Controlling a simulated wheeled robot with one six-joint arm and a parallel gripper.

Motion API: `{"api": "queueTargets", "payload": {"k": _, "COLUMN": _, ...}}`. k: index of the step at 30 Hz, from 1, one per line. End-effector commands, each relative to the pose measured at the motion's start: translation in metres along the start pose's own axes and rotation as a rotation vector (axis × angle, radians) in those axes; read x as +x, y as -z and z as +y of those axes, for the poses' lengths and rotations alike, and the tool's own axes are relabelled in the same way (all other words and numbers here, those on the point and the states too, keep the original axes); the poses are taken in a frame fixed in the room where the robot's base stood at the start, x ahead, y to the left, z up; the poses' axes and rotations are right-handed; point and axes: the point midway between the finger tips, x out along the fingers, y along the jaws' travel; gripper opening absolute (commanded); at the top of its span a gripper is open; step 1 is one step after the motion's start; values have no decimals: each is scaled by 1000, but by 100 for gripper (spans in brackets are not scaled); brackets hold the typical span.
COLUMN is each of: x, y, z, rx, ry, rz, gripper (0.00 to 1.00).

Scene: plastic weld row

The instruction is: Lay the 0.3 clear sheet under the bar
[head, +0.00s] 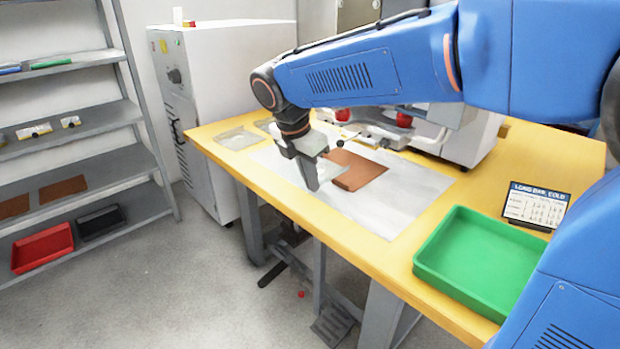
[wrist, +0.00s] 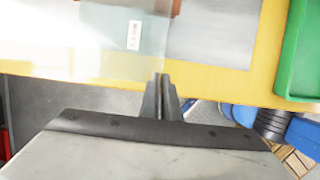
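My gripper (head: 313,182) is over the front of the table, beside the brown piece. In the wrist view its fingers (wrist: 160,88) are together on the near edge of a clear sheet (wrist: 112,58) with a small white label (wrist: 134,35); the label is too small to read. The sheet reaches away from the fingers over the table edge; it is hard to make out in the head view. The welding machine (head: 468,137) stands at the back of the table, partly behind my arm. Its bar is mostly hidden or unclear.
A brown piece (head: 362,172) lies on the pale mat (head: 395,205). Other clear sheets (head: 237,138) lie at the table's left end. A green tray (head: 470,265) and a sign reading "LONG BAR, COLD" (head: 537,205) are on the right. A white cabinet (head: 225,75) stands behind left.

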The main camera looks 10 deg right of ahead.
Motion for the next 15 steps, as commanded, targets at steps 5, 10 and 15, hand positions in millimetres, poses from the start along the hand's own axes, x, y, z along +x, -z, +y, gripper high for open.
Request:
{"api": "queueTargets", "payload": {"k": 5, "x": 11, "y": -10, "z": 0, "rx": 2, "ry": 0, "rz": 0, "gripper": 0}}
{"api": "queueTargets", "payload": {"k": 10, "x": 21, "y": -19, "z": 0, "rx": 1, "ry": 1, "rz": 0, "gripper": 0}}
{"api": "queueTargets", "payload": {"k": 15, "x": 31, "y": -28, "z": 0, "rx": 2, "ry": 0, "rz": 0, "gripper": 0}}
